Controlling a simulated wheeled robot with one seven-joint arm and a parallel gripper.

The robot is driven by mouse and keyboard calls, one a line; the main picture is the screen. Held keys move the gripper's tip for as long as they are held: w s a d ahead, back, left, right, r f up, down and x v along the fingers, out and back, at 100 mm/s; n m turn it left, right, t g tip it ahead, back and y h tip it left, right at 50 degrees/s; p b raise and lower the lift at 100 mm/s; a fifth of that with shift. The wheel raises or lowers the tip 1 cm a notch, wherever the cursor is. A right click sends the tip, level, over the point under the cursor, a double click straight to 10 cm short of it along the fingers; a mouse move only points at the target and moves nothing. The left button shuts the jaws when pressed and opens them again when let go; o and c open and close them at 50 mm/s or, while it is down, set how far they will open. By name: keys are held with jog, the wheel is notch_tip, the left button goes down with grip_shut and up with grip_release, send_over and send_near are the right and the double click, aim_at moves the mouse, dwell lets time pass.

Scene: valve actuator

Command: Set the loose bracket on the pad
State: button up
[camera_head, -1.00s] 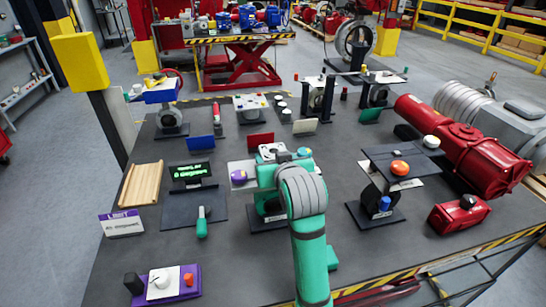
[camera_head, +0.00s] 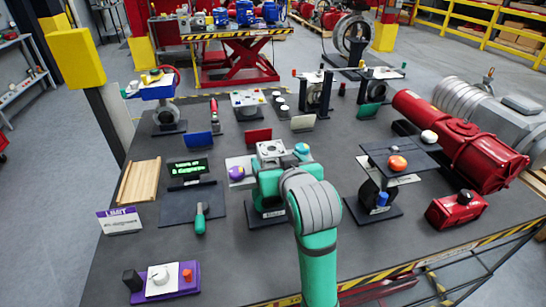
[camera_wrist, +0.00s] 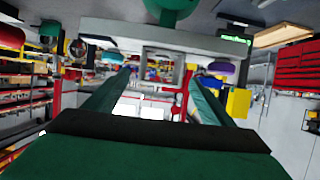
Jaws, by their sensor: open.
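I cannot pick out the loose bracket or the pad with certainty. My gripper (camera_wrist: 158,75) shows in the wrist view with two dark green fingers apart. A pale grey frame-like part (camera_wrist: 165,45) shows beyond and between them; I cannot tell whether they touch it. In the head view my teal arm reaches over the middle of the table and hides most of the central station, where a grey block (camera_head: 270,150) shows. Its fingers cannot be made out there. A flat dark plate (camera_head: 175,210) lies to the left, with a teal-handled tool (camera_head: 200,218) at its front.
A purple ball (camera_head: 236,173) and a teal ball (camera_head: 302,148) flank the centre. Right stands a dark raised plate (camera_head: 398,158) with an orange knob (camera_head: 397,163). A wooden tray (camera_head: 139,182), a green-lit display (camera_head: 189,169) and a purple control box (camera_head: 162,283) are left.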

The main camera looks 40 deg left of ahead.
jog(key=shift+v, duration=2.45)
